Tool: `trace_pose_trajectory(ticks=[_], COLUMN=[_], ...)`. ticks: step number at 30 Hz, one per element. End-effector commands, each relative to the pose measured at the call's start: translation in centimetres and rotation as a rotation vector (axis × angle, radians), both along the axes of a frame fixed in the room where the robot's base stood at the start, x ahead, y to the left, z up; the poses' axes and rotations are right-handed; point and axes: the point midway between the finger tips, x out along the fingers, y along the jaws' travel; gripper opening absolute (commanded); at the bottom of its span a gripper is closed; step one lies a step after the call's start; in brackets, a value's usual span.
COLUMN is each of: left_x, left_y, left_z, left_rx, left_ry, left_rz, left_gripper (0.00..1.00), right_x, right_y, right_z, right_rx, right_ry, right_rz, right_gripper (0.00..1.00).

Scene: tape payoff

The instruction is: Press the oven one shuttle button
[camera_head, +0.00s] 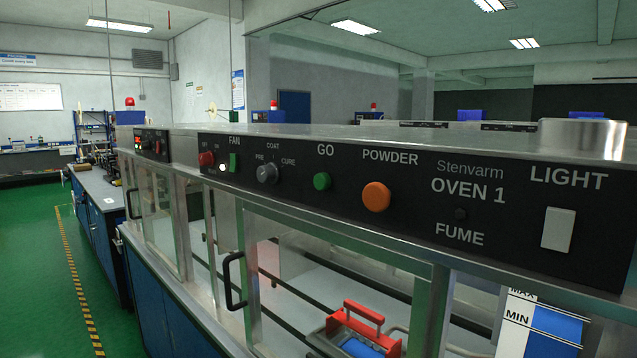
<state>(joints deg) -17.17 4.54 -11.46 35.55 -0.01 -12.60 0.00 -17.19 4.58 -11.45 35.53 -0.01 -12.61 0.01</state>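The black control panel (405,226) labelled "Stenvarm OVEN 1" runs along the top front of the oven cabinet. It carries a round green button (322,181) under "GO" and a larger round orange button (376,196) under "POWDER". No label reads "shuttle". A carriage with a red handle (362,313) and a blue top sits inside, behind the glass, cut by the bottom edge. Neither of my grippers is in view.
The panel also has a red fan button (206,159), a green fan button (233,162), a coat knob (267,173) and a white light switch (558,229). A black door handle (233,281) sticks out below. Green floor (40,270) is clear at left.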

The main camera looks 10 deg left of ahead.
Motion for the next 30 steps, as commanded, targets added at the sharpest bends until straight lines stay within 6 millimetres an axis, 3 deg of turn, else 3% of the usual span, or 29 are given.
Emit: trace_pose_trajectory(ticks=[3,30], left_x=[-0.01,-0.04], left_y=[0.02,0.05], left_z=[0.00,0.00], left_rx=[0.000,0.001], left_ry=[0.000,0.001], left_rz=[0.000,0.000], left_gripper=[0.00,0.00], right_x=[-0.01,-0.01], right_y=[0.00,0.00], right_z=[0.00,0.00], right_rx=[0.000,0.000], right_ry=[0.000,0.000], right_rz=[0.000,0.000], right_gripper=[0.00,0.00])
